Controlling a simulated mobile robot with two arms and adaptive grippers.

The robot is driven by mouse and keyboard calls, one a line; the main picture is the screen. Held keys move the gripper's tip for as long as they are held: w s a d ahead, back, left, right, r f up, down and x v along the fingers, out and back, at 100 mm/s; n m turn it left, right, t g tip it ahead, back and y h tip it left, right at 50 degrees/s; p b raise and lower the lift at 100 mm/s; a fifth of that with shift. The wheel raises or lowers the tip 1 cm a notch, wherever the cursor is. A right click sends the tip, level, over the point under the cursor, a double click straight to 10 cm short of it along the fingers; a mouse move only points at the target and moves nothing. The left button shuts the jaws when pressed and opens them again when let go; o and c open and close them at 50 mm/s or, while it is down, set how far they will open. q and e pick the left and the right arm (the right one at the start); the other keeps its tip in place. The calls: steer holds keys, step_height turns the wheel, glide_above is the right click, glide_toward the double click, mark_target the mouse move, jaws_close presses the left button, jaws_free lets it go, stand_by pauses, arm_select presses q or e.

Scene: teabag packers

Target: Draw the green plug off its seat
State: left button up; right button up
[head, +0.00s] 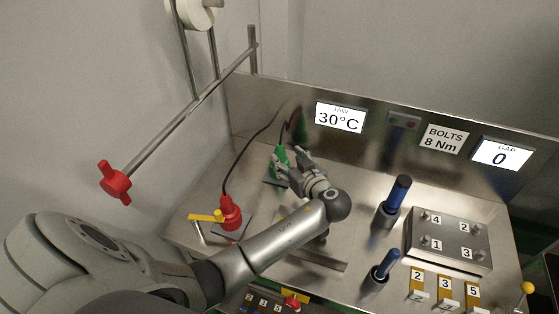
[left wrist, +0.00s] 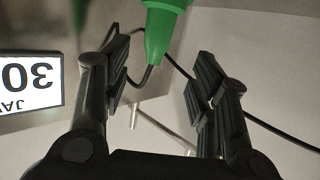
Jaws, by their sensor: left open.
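The green plug (head: 281,155) stands on its dark seat (head: 272,182) toward the back left of the steel bench, with a black cable leading from it. My left gripper (head: 280,166) is at the plug, its fingers open. In the left wrist view the green plug (left wrist: 160,32) shows at the top, between the two open fingers (left wrist: 157,82) and apart from both pads. The gripper hides part of the plug and seat in the head view. My right gripper is not in view.
A red plug (head: 230,213) on a dark plate and a yellow lever (head: 206,216) stand left of my arm. Blue-handled tools (head: 396,194) and a bolted block (head: 449,240) are to the right. A back panel (head: 270,98) with displays rises behind.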

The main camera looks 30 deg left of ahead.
mark_target(282, 152)
arm_select(q)
steer(key=shift+w+a+f, duration=0.1)
steer(key=shift+w+a, duration=0.15)
steer(key=shift+a, duration=0.15)
steer(key=p+x, duration=0.1)
steer(key=x, duration=0.1)
steer(key=p+x, duration=0.1)
steer(key=x, duration=0.1)
steer(key=shift+w, duration=0.3)
steer(key=shift+w+a+f, duration=0.1)
steer(key=shift+w+a, duration=0.15)
steer(key=shift+a, duration=0.2)
steer(key=shift+c, duration=0.3)
steer(key=shift+c, duration=1.2)
jaws_close()
